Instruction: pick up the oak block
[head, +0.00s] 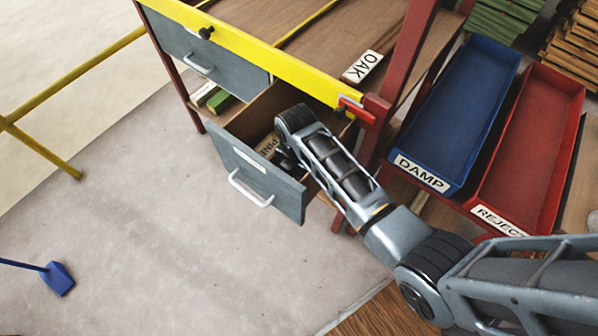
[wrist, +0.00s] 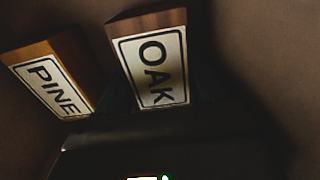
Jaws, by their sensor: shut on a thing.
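The oak block (wrist: 152,62), brown wood with a white OAK label, shows in the wrist view inside the dark drawer. My gripper (wrist: 155,98) is shut on it, its dark fingers hard to make out at the block's sides. The pine block (wrist: 52,80) lies just left of the oak block in the wrist view and also shows in the head view (head: 267,147).
A white OAK label (head: 362,67) shows on the bench top above the drawer. A yellow rail (head: 260,55) and red post (head: 405,70) stand close to my arm. The blue DAMP tray (head: 455,115) and red REJECT tray (head: 525,150) are at right.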

